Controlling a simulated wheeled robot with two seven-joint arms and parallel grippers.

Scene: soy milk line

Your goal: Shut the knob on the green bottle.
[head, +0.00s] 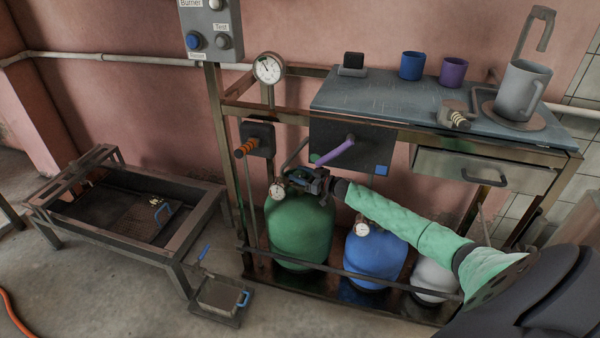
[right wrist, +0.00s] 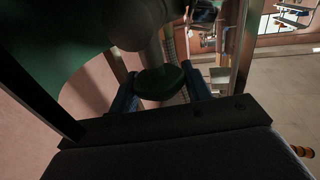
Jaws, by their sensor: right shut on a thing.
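The green bottle (head: 300,232) stands upright on the low rack under the workbench. My right gripper (head: 301,177) is at the top of this bottle, its arm reaching in from the right. In the right wrist view, its two blue fingers (right wrist: 162,90) are shut on a dark green knob (right wrist: 162,80), one finger on each side. In the head view the knob is mostly hidden by the gripper. The green body of the bottle (right wrist: 75,40) fills the upper left of the right wrist view. My left gripper is not in view.
A blue bottle (head: 375,258) and a pale bottle (head: 434,277) stand right of the green one. A rail (head: 345,275) crosses in front of them. The workbench (head: 400,100) overhangs the rack. A purple lever (head: 336,151) juts out just above my right gripper.

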